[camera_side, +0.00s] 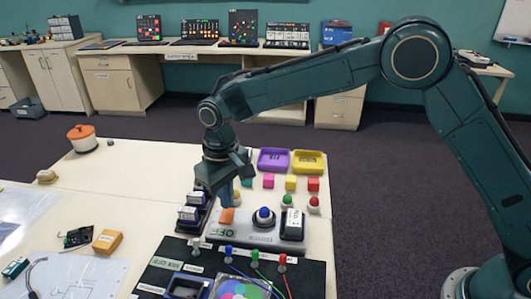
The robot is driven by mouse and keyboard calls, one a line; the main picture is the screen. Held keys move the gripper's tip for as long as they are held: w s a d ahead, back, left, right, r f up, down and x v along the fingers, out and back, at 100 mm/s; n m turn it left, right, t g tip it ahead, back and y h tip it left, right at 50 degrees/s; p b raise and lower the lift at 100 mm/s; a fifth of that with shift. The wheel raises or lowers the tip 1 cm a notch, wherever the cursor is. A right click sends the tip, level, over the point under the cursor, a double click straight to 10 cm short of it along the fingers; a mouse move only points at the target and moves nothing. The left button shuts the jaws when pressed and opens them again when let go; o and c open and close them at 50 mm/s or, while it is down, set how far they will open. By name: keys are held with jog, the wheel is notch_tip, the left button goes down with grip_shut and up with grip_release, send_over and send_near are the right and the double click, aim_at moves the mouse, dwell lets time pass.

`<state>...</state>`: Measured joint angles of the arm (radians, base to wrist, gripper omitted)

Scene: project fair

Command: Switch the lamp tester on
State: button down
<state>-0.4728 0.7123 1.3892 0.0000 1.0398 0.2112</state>
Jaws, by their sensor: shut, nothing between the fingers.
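A white switch box (262,239) sits on the table. On it are an orange switch part (227,215) at the left, near a label reading OFF, a round blue button (264,215) in the middle and a black-and-white switch (292,224) at the right. The small labels are too blurred to read, so I cannot tell which part is the lamp tester. My gripper (225,199) points down, shut and empty, just above the orange part. I cannot tell whether it touches it.
A black board (220,263) with several small levers and wires lies in front of the box. A dark rack (192,214) stands at its left. Behind are coloured cubes, a purple tray (273,160) and a yellow tray (307,161).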

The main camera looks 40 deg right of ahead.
jog(key=shift+f, duration=0.85)
dwell(0.7)
jog(key=shift+r, duration=3.55)
